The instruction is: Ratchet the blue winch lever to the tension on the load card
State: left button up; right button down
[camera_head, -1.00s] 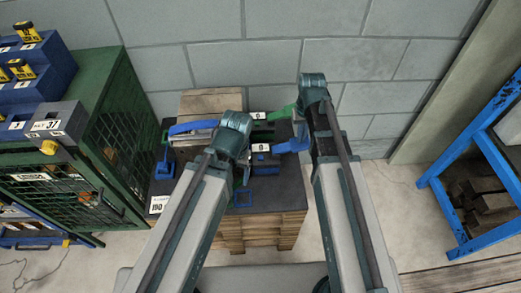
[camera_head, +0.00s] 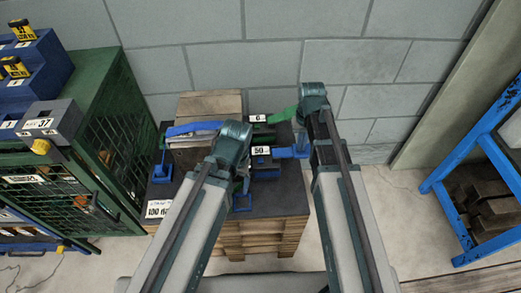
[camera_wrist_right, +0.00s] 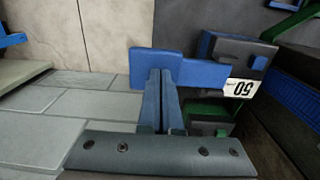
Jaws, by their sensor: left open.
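The blue winch lever (camera_head: 290,152) sticks out to the right of the blue winch, whose white label (camera_head: 262,151) reads 50. In the right wrist view the lever (camera_wrist_right: 207,74) spans behind the fingertips of my right gripper (camera_wrist_right: 163,80). That gripper is shut with a thin gap, tips at the lever; I cannot tell whether anything is pinched. My left gripper (camera_head: 241,176) is open, mostly hidden under its own wrist, near the left of the blue winch.
A second winch with a green lever (camera_head: 284,114) and a label reading 6 stands behind. A wooden crate (camera_head: 209,104) under a blue strap (camera_head: 193,128) sits at the back left. A green mesh cage (camera_head: 98,85) stands left, a blue rack (camera_head: 480,150) right.

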jog(key=shift+r+p, duration=2.4)
jog(key=shift+r, duration=0.3)
jog(key=shift+f, duration=0.1)
jog(key=shift+f, duration=0.1)
notch_tip(320, 180, down, 6)
jog(key=b, duration=0.6)
jog(key=shift+r, duration=0.2)
notch_tip(320, 180, up, 6)
jog(key=p, duration=0.5)
jog(key=shift+f+p, duration=0.1)
jog(key=shift+p, duration=0.3)
